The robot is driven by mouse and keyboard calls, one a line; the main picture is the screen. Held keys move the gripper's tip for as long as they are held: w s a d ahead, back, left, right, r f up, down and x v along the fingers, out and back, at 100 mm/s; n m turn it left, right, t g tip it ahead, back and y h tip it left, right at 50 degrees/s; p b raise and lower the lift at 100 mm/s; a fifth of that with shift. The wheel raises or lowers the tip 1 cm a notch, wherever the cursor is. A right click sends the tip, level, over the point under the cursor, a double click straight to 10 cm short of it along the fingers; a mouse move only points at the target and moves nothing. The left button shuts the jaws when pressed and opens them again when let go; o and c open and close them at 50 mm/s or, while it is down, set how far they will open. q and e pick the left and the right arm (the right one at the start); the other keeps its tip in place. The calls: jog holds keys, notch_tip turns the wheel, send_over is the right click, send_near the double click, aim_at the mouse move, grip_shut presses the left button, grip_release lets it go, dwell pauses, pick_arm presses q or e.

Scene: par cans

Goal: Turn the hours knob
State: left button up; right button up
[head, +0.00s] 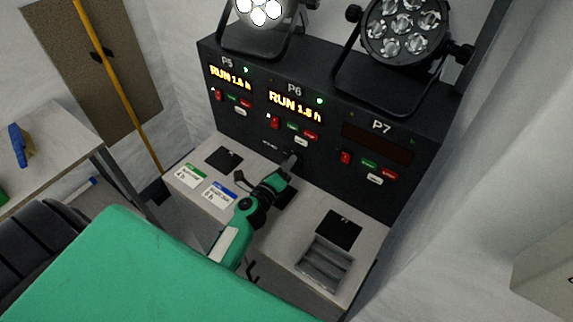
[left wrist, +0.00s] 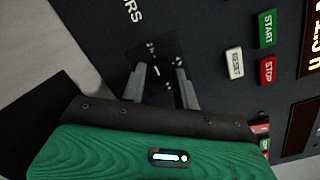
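The control panel (head: 330,150) has sections P5, P6 and P7. My left gripper (head: 291,160) reaches the lower part of the P6 section, right of a small HOURS label. In the left wrist view, the two grey fingers (left wrist: 161,74) stand apart and point at the panel. A dark knob (left wrist: 157,72) with a small white mark shows between the fingertips. I see no clear contact of the fingers with it. In the head view the gripper hides the knob. My right gripper is not in view.
A white RESET button (left wrist: 234,63), a green START button (left wrist: 267,28) and a red STOP button (left wrist: 267,70) sit beside the fingers. Par lights (head: 403,30) stand on top of the panel. The counter below holds dark square pads, cards and a grey tray (head: 324,264).

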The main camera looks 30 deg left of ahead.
pick_arm(q)
jog(key=c, duration=0.5)
